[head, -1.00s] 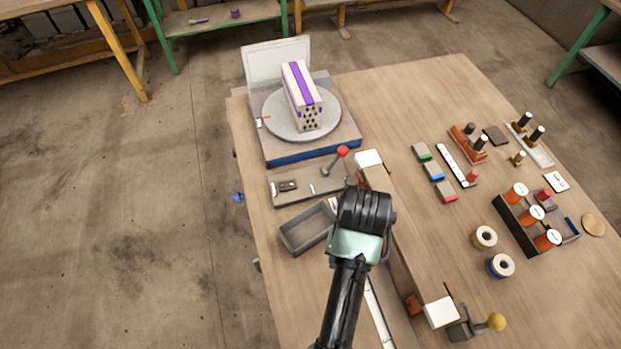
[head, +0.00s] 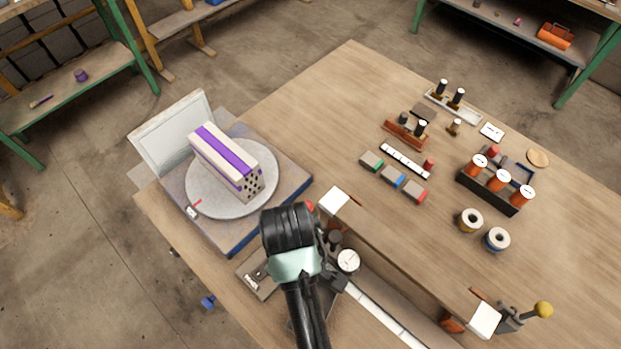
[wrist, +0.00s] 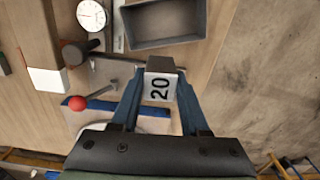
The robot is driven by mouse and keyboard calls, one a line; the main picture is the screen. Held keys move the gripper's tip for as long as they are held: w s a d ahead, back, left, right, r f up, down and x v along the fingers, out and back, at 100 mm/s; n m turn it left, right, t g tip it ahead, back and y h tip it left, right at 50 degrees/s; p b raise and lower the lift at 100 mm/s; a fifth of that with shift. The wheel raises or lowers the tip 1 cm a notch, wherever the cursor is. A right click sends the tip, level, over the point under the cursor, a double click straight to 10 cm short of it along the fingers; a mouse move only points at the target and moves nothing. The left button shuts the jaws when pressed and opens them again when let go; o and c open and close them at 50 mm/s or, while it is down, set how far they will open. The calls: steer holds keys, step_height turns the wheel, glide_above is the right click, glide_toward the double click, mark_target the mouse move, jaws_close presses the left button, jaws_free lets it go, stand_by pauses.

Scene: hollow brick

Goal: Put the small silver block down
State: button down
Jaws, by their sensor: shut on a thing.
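My gripper (wrist: 160,98) is shut on the small silver block (wrist: 160,64), which has a dark grey top and a white label reading 20. I cannot tell whether the block touches the plate. In the head view the dark wrist hides the fingers and the block. The grey plate (head: 252,283) shows partly beside my arm there.
An open grey tray (wrist: 166,42) lies beyond the block in the wrist view. A dial gauge (head: 348,261) and a white end block (head: 334,201) stand right of my wrist. A purple-striped hollow brick (head: 226,162) rests on a round turntable (head: 232,208). Bare wood (head: 310,110) lies behind.

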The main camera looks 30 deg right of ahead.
steer(key=s+d+f+n, duration=0.1)
steer(key=s+d+n, duration=0.2)
steer(key=s+d, duration=0.1)
steer(key=f, duration=0.9)
steer(key=shift+w+a+f, duration=0.1)
steer(key=shift+w+f, duration=0.15)
steer(key=shift+f, duration=0.1)
steer(key=shift+f, duration=0.2)
steer(key=shift+c, duration=2)
jaws_free()
steer(key=shift+r, duration=0.1)
